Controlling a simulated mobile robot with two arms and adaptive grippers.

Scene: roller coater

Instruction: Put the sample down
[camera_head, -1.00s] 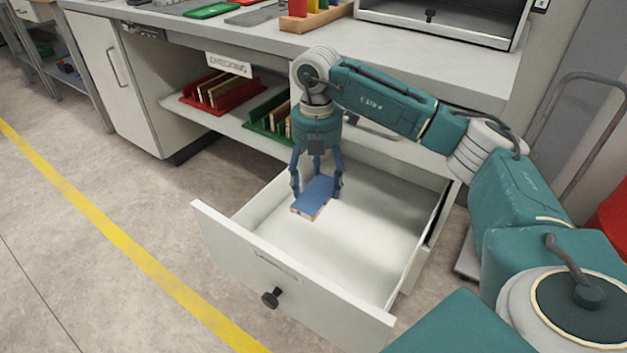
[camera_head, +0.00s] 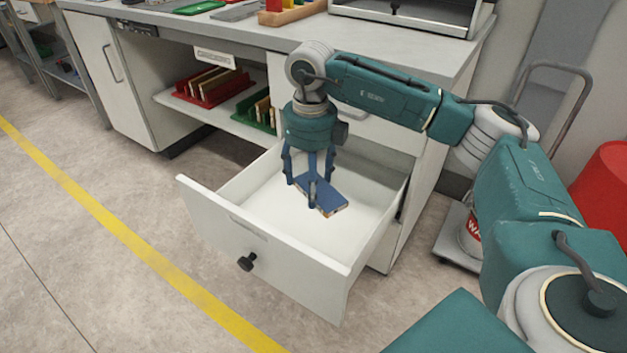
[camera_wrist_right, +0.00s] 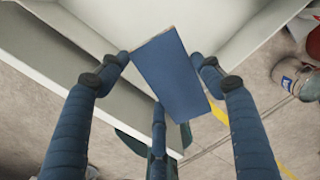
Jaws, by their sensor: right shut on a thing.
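The sample is a flat blue panel (camera_head: 324,195) with a pale wooden edge. My right gripper (camera_head: 314,188) points down over the open white drawer (camera_head: 262,235) and is shut on the panel. In the right wrist view the blue panel (camera_wrist_right: 172,77) sits between the three fingers of the right gripper (camera_wrist_right: 163,85). The panel is at or just above the drawer floor; I cannot tell whether it touches. The drawer holds nothing else that I can see. My left gripper is not in view.
A red rack (camera_head: 210,90) and a green rack (camera_head: 256,115) with panels stand on the shelf behind the drawer. The worktop (camera_head: 250,40) lies above. A red bin (camera_head: 603,185) stands at the right. The floor in front of the drawer is clear.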

